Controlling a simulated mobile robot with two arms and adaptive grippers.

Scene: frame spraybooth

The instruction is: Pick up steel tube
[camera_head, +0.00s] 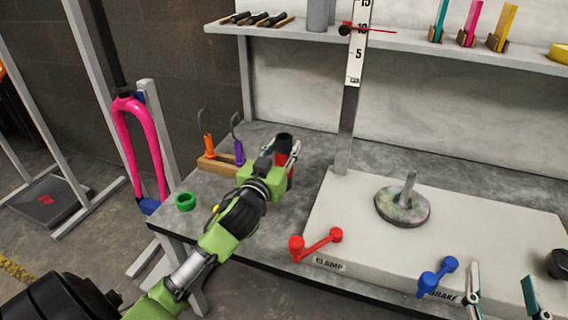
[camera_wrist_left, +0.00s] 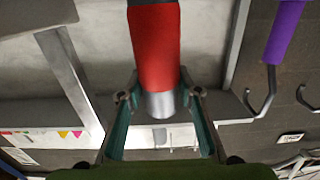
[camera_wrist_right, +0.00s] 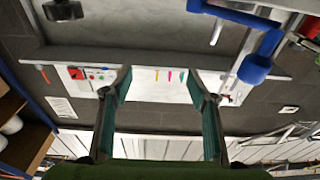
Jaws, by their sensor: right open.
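A red tube with a bare grey metal end (camera_wrist_left: 155,50), which I take to be the steel tube, stands at the back left of the workbench. Its dark top (camera_head: 284,138) shows in the head view, with my gripper hiding much of its side. My left gripper (camera_head: 284,153) reaches in from the left at the tube. In the left wrist view its fingers (camera_wrist_left: 160,90) lie along both sides of the tube and look closed on it. My right gripper (camera_wrist_right: 160,80) is open and empty; its fingertips show at the lower right of the head view (camera_head: 502,292).
A wooden holder (camera_head: 215,163) with orange- and purple-handled hooks stands left of the tube, near a green ring (camera_head: 185,201). A white block (camera_head: 350,215) carries a round disc (camera_head: 402,207), a red clamp lever (camera_head: 316,243) and a blue lever (camera_head: 437,278). A shelf (camera_head: 420,42) runs above.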

